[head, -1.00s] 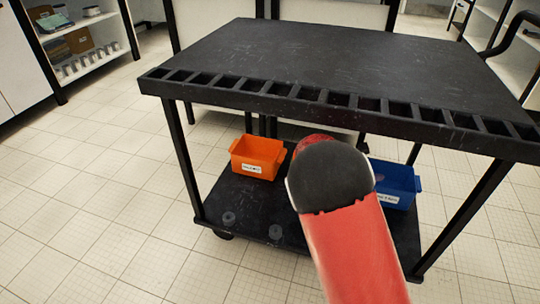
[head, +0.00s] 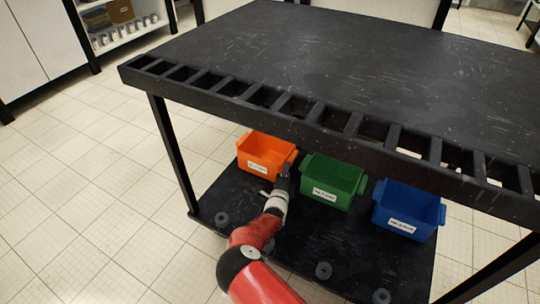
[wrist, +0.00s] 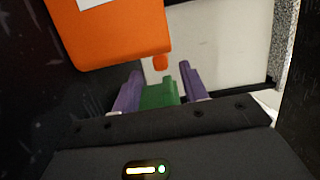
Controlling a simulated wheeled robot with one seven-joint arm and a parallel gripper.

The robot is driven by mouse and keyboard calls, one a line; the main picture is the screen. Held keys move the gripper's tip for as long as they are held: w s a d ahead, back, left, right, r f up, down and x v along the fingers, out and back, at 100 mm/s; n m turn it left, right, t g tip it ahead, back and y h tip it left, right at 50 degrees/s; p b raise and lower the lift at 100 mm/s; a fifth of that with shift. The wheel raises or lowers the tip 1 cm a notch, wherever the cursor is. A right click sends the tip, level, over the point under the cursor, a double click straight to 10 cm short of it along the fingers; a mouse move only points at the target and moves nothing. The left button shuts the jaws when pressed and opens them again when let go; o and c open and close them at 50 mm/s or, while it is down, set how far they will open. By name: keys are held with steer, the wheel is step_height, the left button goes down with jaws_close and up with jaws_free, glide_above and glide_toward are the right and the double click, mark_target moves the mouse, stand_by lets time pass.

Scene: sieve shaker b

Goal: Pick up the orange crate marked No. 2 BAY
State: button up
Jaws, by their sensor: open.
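The orange crate (head: 266,146) stands at the left back of the cart's lower shelf (head: 235,208), with a white label on its front that is too small to read. My gripper (head: 287,170) is at the crate's right front corner, between it and the green crate (head: 331,187). In the wrist view the orange crate (wrist: 105,38) fills the upper left, with a small lug on its side close ahead of my gripper (wrist: 157,82). The two purple fingers are apart with no crate between them. I cannot tell whether a finger touches the crate.
A blue crate (head: 405,211) stands right of the green one. The black cart top (head: 330,60), with a slotted front edge, overhangs the shelf. A cart leg (head: 172,150) stands at the left.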

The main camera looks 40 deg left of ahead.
mark_target(290, 160)
steer(key=b+x, duration=0.1)
steer(key=x, duration=0.3)
steer(key=shift+w+f, duration=0.1)
steer(key=shift+w, duration=0.25)
steer(key=shift+w+a, duration=0.15)
steer(key=shift+w, duration=0.35)
jaws_close()
